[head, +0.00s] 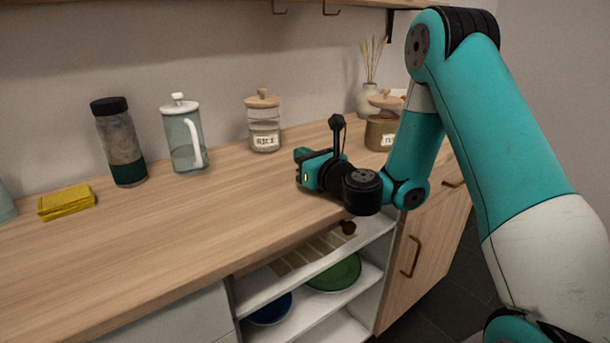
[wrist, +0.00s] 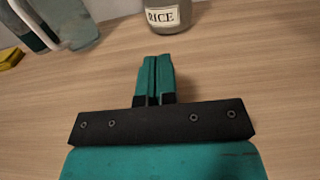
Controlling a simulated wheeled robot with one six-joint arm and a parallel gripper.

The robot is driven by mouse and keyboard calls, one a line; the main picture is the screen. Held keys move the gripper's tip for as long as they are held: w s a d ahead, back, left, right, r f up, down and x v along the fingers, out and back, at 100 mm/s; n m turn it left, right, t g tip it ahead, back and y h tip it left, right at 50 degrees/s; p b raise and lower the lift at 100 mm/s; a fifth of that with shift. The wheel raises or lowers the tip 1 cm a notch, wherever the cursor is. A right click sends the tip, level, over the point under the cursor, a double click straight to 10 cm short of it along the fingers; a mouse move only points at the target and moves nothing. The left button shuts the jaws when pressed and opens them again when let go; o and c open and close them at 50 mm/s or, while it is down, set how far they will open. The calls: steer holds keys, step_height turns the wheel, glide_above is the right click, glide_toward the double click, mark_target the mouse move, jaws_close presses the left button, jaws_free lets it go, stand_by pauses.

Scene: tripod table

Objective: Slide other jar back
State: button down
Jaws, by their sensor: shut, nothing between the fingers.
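A glass jar (head: 264,124) labelled RICE, with a wooden lid, stands upright on the counter near the wall. Its lower part and label show at the top of the wrist view (wrist: 166,15). A second, brownish jar (head: 381,132) with a wooden lid stands farther right, partly hidden behind my arm; its label is mostly covered. My gripper (head: 300,167) is shut and empty, low over the counter in front of the RICE jar and apart from it. In the wrist view its closed fingers (wrist: 154,60) point towards the RICE jar.
A glass pitcher (head: 184,140) with a white handle, a dark-lidded bottle (head: 121,145) and a yellow cloth (head: 67,201) stand or lie to the left. A reed vase (head: 368,98) stands behind the brownish jar. Open shelves with bowls (head: 336,273) are below the counter (head: 180,235). Bare counter surrounds my gripper.

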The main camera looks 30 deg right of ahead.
steer(key=shift+s, duration=0.45)
